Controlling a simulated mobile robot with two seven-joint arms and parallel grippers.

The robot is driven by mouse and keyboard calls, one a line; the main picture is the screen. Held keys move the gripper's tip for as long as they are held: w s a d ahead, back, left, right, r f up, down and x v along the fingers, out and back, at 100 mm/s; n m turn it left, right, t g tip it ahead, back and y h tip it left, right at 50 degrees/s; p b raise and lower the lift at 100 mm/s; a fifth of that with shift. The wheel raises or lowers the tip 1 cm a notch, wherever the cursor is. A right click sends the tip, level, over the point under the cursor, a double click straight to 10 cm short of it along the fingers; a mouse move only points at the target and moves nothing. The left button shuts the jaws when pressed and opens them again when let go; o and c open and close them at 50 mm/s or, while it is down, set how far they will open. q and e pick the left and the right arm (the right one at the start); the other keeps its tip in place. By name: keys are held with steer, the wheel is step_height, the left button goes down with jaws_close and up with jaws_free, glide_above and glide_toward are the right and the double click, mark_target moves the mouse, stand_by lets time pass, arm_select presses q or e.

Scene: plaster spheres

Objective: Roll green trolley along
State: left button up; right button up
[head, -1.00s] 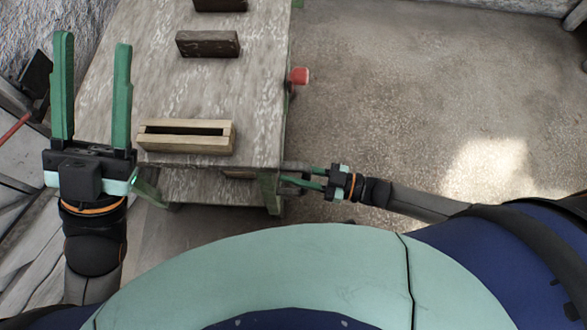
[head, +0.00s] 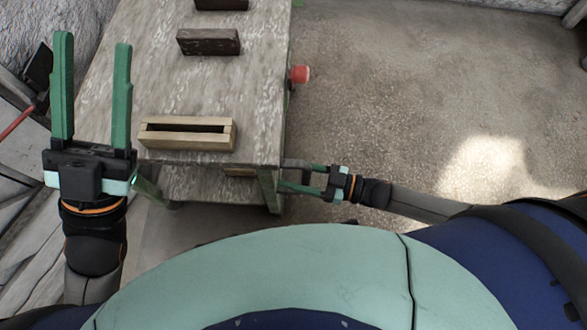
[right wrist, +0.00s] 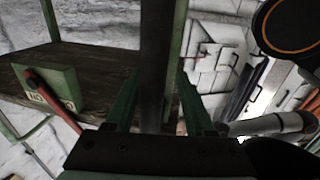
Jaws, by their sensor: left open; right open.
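The green trolley (head: 265,105) has a worn grey wooden top and green legs, and stands left of centre in the head view. My left gripper (head: 93,42) is open and empty, its fingers upright over the trolley's left edge. My right gripper (head: 296,176) is at the trolley's near right corner, low beside the green leg. In the right wrist view, a dark upright bar (right wrist: 158,60) stands between the two open green fingers; I cannot tell whether they touch it. A lower wooden shelf (right wrist: 90,65) and green posts also show there.
A pale wooden box frame (head: 187,143) and a dark block (head: 208,42) sit on the trolley top. A red knob (head: 299,74) sticks out from its right side. The concrete floor (head: 400,100) to the right is clear. A rough wall (head: 45,20) is close on the left.

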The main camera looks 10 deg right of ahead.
steer(key=shift+w+d, duration=0.1)
steer(key=p+v, duration=0.1)
steer(key=v, duration=1.1)
steer(key=shift+d, duration=0.15)
steer(key=shift+s, duration=0.2)
